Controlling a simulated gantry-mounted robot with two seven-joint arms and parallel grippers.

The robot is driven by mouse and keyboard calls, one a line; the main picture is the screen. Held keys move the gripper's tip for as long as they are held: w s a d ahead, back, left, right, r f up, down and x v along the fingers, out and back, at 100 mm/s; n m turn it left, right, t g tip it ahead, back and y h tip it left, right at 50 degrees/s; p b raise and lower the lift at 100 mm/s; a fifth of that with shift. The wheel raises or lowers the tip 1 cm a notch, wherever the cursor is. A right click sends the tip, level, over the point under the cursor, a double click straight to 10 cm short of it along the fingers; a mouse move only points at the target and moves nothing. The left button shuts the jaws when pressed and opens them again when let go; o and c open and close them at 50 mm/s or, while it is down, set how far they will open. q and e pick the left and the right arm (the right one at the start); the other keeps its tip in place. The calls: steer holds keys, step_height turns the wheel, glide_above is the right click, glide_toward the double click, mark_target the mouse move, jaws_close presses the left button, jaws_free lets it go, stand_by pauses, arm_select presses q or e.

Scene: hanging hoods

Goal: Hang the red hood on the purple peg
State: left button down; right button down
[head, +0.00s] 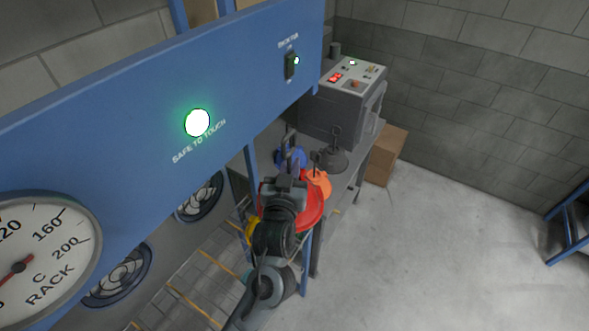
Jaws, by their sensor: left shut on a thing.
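The red hood (314,212) shows in the head view as a round red shape below and to the right of my left gripper (289,163). The gripper and wrist cover much of it, including its top. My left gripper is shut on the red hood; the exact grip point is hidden. An orange hood (319,182) overlaps the red one in the picture, and a blue hood (292,157) is just behind the gripper. I cannot tell whether they touch. I cannot make out the purple peg. My right gripper is not in view.
A blue beam (120,125) with a lit green lamp (197,122) and a gauge (45,255) crosses the left. A dark grey hood (333,160) stands on the bench by a control box (343,105). Yellow shows beside my wrist (250,228).

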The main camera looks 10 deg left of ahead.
arm_select(q)
steer(key=shift+w+a+b, duration=0.2)
steer(key=shift+a+b, duration=0.1)
steer(key=shift+a, duration=0.35)
steer(key=shift+w+a+f+b, duration=0.1)
steer(key=shift+w+a+b, duration=0.25)
steer(key=shift+a, duration=0.5)
steer(key=shift+w+a+b, duration=0.25)
steer(key=shift+a+b, duration=0.25)
steer(key=shift+a, duration=0.35)
steer(key=shift+w+a+f+b, duration=0.1)
steer(key=shift+w+a+b, duration=0.25)
steer(key=shift+a, duration=0.5)
steer(key=shift+a+r, duration=0.1)
steer(key=shift+r, duration=0.05)
steer(key=shift+a, duration=0.15)
steer(key=shift+w+a, duration=0.2)
steer(key=shift+a, duration=0.35)
steer(key=shift+w+a, duration=0.1)
steer(key=shift+a, duration=0.15)
